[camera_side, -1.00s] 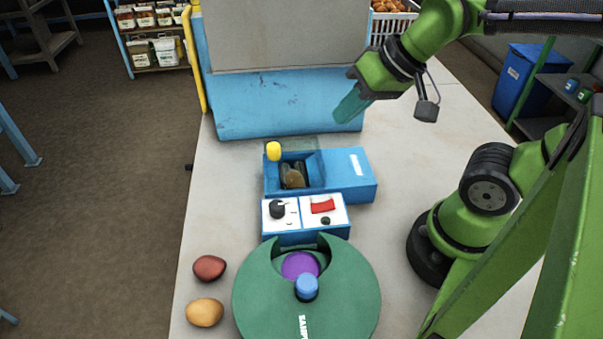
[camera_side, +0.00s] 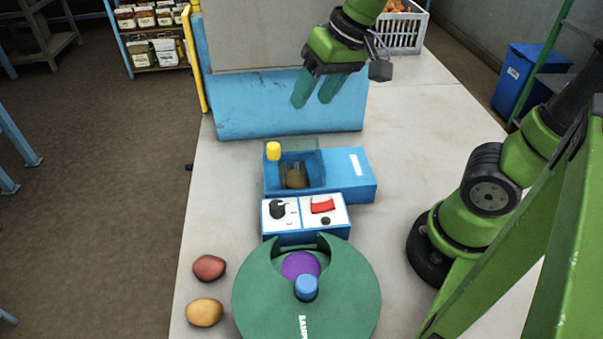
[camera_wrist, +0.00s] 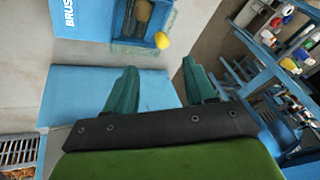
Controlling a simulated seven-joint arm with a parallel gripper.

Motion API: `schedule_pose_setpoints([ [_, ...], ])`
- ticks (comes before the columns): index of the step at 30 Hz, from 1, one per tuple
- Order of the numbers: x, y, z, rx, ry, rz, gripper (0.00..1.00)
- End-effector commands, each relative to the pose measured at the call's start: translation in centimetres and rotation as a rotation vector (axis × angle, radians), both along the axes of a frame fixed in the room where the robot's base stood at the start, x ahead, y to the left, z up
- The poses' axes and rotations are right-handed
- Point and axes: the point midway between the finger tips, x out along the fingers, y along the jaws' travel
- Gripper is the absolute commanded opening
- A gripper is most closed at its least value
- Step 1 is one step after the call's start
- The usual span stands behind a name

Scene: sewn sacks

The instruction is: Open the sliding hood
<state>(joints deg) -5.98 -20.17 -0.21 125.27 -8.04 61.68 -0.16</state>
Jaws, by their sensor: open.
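The blue box (camera_side: 345,180) stands mid-table, with a brown potato-like thing (camera_side: 294,176) in its compartment. A clear, dark-tinted panel, seemingly the sliding hood (camera_side: 303,146), shows at the compartment's far end. A yellow knob (camera_side: 273,151) stands at its left corner. How much the hood covers is hard to tell. My gripper (camera_side: 314,97) is open and empty, its teal fingers pointing down, above and beyond the box and in front of the big blue panel. In the wrist view, the yellow knob (camera_wrist: 162,40) shows ahead of the open fingers (camera_wrist: 158,70), apart from them.
The big blue machine (camera_side: 290,108) stands just behind the box. Nearer lie a control panel (camera_side: 303,213) with a dial and red switch, and a round green unit (camera_side: 350,295) with a blue knob. Two potatoes (camera_side: 208,267) lie left.

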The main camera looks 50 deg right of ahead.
Motion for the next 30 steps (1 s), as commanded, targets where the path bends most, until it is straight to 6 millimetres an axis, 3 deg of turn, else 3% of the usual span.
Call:
schedule_pose_setpoints([
  [1, 1.7, 0.6, 0.1, -0.02, 0.057, 0.017, 0.55],
  [6, 6.5, 2.0, 0.8, -0.099, 0.23, 0.024, 0.55],
  [10, 8.7, 2.6, 1.6, -0.142, 0.32, -0.013, 0.55],
  [15, 8.9, 2.3, 3.7, -0.152, 0.362, -0.073, 0.55],
  [19, 8.4, 2.4, 3.1, -0.149, 0.387, -0.082, 0.55],
  [23, 8.3, 2.4, 1.2, -0.148, 0.388, -0.081, 0.55],
  [30, 8.3, 2.4, -4.0, -0.149, 0.39, -0.081, 0.55],
])
